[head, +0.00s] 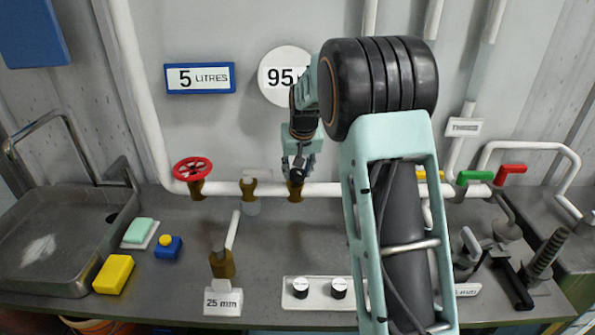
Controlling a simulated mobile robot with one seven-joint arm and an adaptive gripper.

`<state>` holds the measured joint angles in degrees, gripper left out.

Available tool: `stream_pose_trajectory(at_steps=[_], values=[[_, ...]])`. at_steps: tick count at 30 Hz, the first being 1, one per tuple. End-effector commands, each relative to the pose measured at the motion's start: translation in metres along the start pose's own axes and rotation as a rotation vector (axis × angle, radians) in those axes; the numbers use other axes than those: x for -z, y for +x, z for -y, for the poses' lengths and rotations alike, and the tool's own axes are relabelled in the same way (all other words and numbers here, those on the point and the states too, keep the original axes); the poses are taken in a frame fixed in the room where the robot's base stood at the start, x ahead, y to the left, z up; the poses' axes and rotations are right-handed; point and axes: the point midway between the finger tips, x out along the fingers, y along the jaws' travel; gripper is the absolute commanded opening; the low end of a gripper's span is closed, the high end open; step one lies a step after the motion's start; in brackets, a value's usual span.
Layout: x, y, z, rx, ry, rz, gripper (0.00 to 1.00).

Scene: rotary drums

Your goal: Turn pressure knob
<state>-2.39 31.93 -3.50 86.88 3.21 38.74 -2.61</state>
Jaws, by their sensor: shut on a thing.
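My gripper (297,172) points down at the white pipe along the back wall. It is shut on a small dark knob on top of a brass fitting (296,193) on that pipe. The fingers cover most of the knob, so its turn angle cannot be seen. A round white sign reading 95 (279,77) is on the wall above, its right part hidden by my arm.
A red valve wheel (193,168) and another brass fitting (249,188) are left along the pipe. Red (510,173) and green (474,177) handles are at right. A panel with round knobs (320,307) lies in front. A sink (50,240) is left.

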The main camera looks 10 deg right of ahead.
Motion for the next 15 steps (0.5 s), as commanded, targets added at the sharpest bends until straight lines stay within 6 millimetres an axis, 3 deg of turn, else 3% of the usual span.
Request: stream_pose_trajectory(at_steps=[2,3,6,15], values=[[-0.0002,0.0000,-0.0001,0.000,0.000,0.001,0.10],[-0.0002,0.0000,-0.0001,0.000,0.000,0.001,0.38],[-0.0001,0.0000,-0.0001,0.001,0.000,0.001,0.49],[0.0001,-0.0009,-0.0001,0.001,0.000,0.000,0.51]])
